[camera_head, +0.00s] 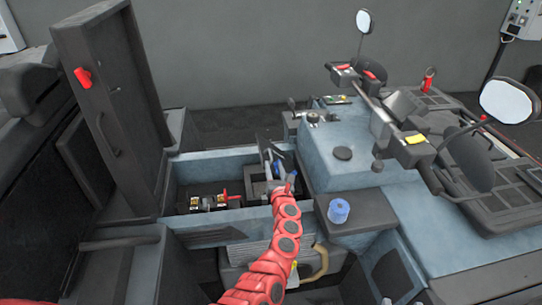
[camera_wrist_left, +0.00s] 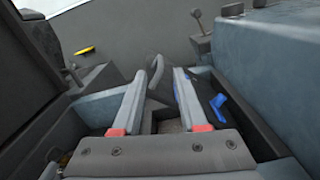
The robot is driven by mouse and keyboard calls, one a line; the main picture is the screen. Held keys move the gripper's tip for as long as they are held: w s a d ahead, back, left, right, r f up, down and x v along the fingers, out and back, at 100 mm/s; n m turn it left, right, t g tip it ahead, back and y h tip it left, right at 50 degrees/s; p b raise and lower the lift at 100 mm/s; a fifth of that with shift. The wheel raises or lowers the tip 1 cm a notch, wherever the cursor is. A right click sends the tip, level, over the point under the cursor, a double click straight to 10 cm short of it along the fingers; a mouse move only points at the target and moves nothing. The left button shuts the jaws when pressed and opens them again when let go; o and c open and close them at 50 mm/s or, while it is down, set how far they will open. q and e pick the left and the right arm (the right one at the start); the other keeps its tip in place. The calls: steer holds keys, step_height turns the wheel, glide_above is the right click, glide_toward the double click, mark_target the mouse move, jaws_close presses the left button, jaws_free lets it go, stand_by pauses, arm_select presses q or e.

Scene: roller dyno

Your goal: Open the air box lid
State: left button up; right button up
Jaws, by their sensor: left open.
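My left gripper (camera_head: 273,162) reaches down into the open compartment of the blue-grey vehicle, over a small dark box (camera_head: 257,188) that looks like the air box. In the left wrist view my left gripper (camera_wrist_left: 159,78) has its two grey fingers apart. A dark, thin, upright piece (camera_wrist_left: 155,68) shows between and beyond the fingertips; it may be the air box lid, and I cannot tell whether they touch it. A square opening (camera_wrist_left: 168,125) shows below it. The gripper and arm hide part of the box. My right gripper is not in view.
A tall black cover (camera_head: 115,100) with a red latch stands upright at the compartment's left. A battery-like part (camera_head: 208,203) with a red terminal sits left of the box. A blue cap (camera_head: 339,211) stands on the ledge right of my arm. Handlebars and mirrors (camera_head: 507,101) rise at right.

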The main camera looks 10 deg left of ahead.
mark_target(272, 159)
arm_select(q)
steer(key=b+x, duration=0.3)
steer(key=x, duration=0.2)
steer(key=shift+w+f, duration=0.1)
steer(key=shift+f, duration=0.05)
steer(key=shift+b+x, duration=0.75)
steer(key=shift+x, duration=0.05)
steer(key=shift+a, duration=0.1)
jaws_close()
stand_by(0.7)
